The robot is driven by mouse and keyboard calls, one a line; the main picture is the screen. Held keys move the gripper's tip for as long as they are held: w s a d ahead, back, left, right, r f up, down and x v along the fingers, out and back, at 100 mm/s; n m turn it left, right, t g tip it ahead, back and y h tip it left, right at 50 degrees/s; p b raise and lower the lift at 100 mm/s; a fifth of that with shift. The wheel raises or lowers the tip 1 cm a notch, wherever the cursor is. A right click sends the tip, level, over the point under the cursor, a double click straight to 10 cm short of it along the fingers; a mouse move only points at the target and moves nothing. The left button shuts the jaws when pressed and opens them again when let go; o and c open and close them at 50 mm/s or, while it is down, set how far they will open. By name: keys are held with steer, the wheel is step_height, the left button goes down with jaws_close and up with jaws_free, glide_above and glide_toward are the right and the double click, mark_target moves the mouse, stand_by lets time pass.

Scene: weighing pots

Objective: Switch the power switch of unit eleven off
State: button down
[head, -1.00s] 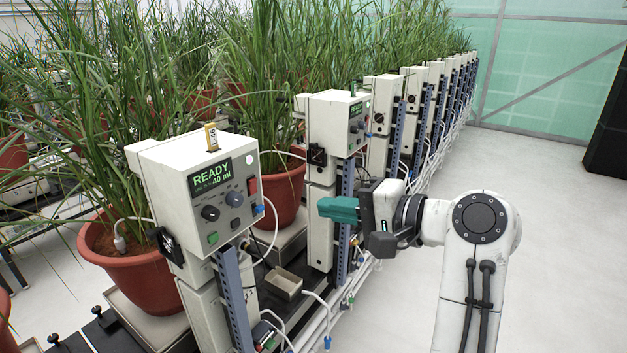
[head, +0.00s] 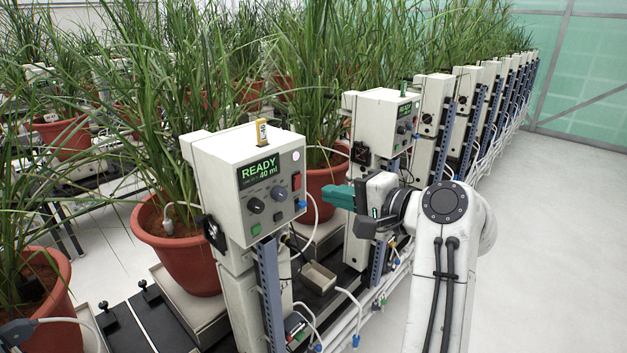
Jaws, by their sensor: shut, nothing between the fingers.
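The nearest control unit (head: 225,177) is a cream box on a post, with a lit green display (head: 266,169) reading READY and 40 ml. Its sloped panel has a red switch (head: 296,181) at the right edge, two dark knobs and a green button (head: 256,229). My gripper (head: 327,195), with teal fingers, is shut and empty. In the picture it is just right of the red switch, with a small gap.
A second unit (head: 383,122) stands behind my gripper, and more recede in a row. Potted grasses in terracotta pots (head: 182,250) stand left of the units. The right floor (head: 550,250) is clear.

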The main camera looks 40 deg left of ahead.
mark_target(300, 177)
steer(key=x, duration=0.3)
steer(key=r+p+x, duration=0.1)
steer(key=x, duration=0.1)
steer(key=shift+a, duration=0.35)
steer(key=shift+a+r+h+p, duration=0.2)
steer(key=shift+r+h+p, duration=0.15)
steer(key=shift+p, duration=0.5)
steer(key=shift+f, duration=0.25)
